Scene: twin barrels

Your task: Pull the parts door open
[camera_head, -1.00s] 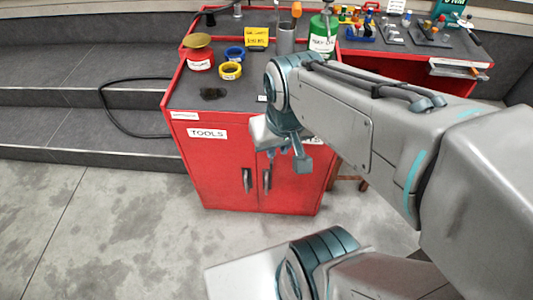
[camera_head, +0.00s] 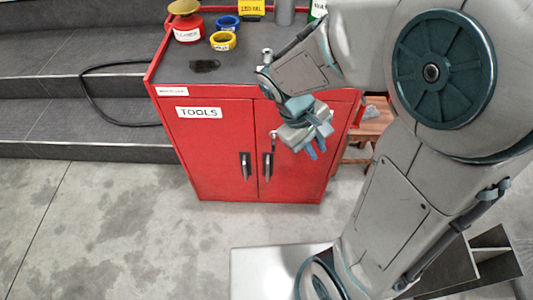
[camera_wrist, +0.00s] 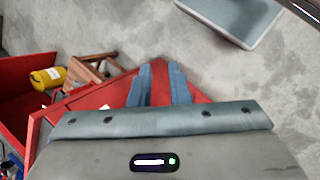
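The red cabinet has two front doors. The left door (camera_head: 215,140) bears a TOOLS label. The right door (camera_head: 295,175) is the parts door; its label is hidden behind my gripper. Both doors look shut. The right door's dark upright handle (camera_head: 268,165) stands beside the left door's handle (camera_head: 245,165) at the centre seam. My gripper (camera_head: 317,148) is in front of the upper part of the right door, above and to the right of its handle. In the wrist view, my gripper (camera_wrist: 160,72) shows two blue fingers apart with nothing between them, over a red surface.
The cabinet top (camera_head: 225,75) holds a yellow tape roll (camera_head: 223,41), a blue one (camera_head: 228,23) and a red container (camera_head: 187,28). A wooden stool (camera_head: 368,130) stands right of the cabinet. A yellow can (camera_wrist: 47,77) shows in the wrist view. Floor before the doors is clear.

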